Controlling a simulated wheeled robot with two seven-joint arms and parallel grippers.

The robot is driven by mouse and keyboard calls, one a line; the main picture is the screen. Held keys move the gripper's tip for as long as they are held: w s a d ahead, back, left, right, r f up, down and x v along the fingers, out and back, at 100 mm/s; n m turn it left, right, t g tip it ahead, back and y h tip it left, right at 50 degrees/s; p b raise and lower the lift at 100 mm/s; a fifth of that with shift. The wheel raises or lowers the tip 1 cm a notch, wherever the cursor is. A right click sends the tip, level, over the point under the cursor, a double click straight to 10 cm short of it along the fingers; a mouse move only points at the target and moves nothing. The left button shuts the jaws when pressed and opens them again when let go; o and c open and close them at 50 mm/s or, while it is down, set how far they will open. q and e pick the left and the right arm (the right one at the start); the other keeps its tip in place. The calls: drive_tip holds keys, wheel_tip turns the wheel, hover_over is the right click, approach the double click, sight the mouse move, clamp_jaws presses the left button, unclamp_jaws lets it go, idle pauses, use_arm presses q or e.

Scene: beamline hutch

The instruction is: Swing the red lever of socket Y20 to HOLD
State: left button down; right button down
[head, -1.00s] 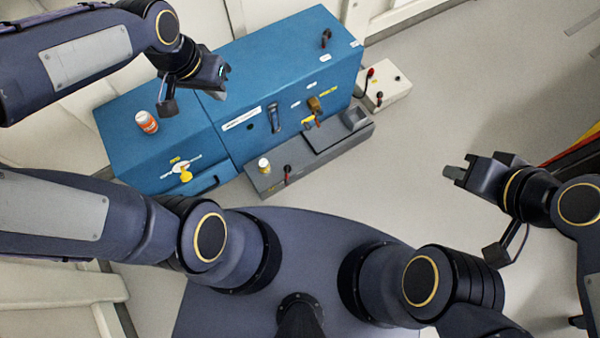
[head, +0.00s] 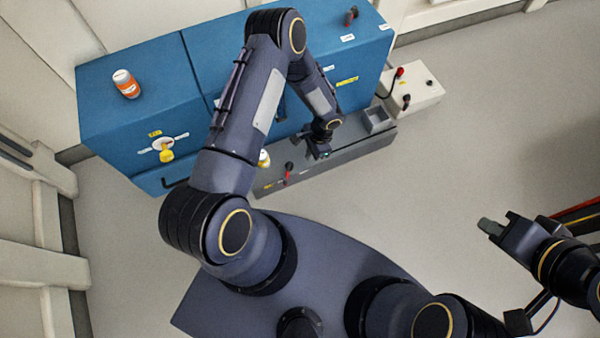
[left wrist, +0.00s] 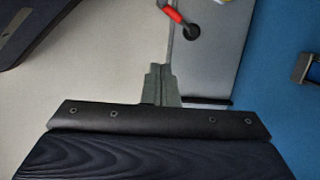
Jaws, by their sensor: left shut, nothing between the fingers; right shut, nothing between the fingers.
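A small lever with a red grip and a dark pivot (head: 288,172) stands on the front part of the grey ledge. Its label is too small to read, so I cannot confirm it is Y20. The same red lever (left wrist: 174,14) shows at the top of the left wrist view, beyond my fingertips. My left gripper (head: 323,154) is shut and empty, over the ledge to the right of the lever and apart from it. Its closed fingers also show in the left wrist view (left wrist: 160,80). My right gripper (head: 492,228) is shut and empty, over the floor at the right.
The blue cabinet (head: 135,130) stands behind the grey ledge (head: 340,150), partly hidden by my left arm. A white box (head: 415,88) with a red-tipped lever stands right. The floor right of the ledge is clear.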

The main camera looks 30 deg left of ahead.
use_arm(q)
drive_tip(key=s+a+f+b, duration=0.3)
drive_tip(key=s+a+f, duration=0.1)
drive_tip(key=f, duration=0.5)
drive_tip(key=shift+s+f, duration=0.35)
drive_tip(key=shift+s, duration=0.15)
drive_tip(key=m+b, duration=0.1)
drive_tip(key=a+m, duration=0.1)
drive_tip(key=shift+s+a+m+t+b, duration=0.2)
drive_tip(key=shift+s+m+t+b, duration=0.1)
drive_tip(key=shift+s+b, duration=0.05)
